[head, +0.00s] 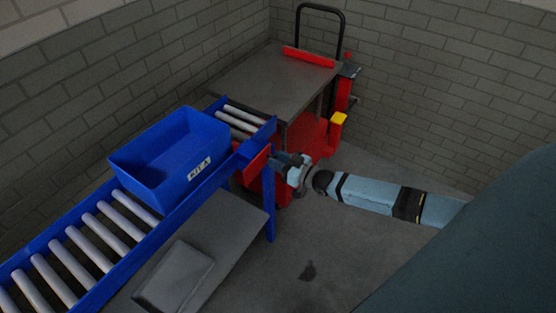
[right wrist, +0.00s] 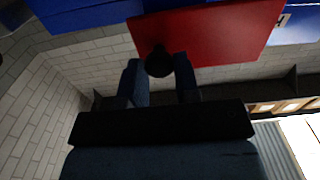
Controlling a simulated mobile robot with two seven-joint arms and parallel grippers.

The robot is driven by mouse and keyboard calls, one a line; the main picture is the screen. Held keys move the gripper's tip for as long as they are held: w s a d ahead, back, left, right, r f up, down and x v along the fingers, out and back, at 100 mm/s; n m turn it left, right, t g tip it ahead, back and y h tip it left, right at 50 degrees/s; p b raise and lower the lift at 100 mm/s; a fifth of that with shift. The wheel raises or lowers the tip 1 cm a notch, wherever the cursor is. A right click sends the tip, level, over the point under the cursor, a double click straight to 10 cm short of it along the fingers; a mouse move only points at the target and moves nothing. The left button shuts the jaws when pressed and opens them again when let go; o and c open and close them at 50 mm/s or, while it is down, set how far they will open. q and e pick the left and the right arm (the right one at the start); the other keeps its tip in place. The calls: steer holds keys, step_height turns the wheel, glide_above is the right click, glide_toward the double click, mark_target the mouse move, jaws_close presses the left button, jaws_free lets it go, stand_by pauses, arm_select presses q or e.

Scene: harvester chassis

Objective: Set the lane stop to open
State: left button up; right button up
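The lane stop is a red plate (head: 256,164) at the near side of the blue roller lane's far end. In the right wrist view the red plate (right wrist: 215,35) fills the upper middle, with a round black knob (right wrist: 158,62) on it. My right gripper (head: 283,165) is at the plate's right side. In the right wrist view its two fingers (right wrist: 159,72) stand close on both sides of the knob, with no clear gap. The plate's far side is hidden. My left gripper is not in view.
A blue bin labelled KIT A (head: 170,165) sits on the roller lane (head: 95,245). A grey-topped red cart (head: 275,85) with a black handle stands beyond the lane's end. A grey shelf (head: 225,225) lies below the lane.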

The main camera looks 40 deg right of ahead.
jaws_close()
steer(key=p+v, duration=0.4)
steer(key=v, duration=0.6)
steer(key=shift+s+d, duration=0.15)
steer(key=shift+s, duration=0.1)
steer(key=o, duration=0.8)
jaws_free()
steer(key=v, duration=1.4)
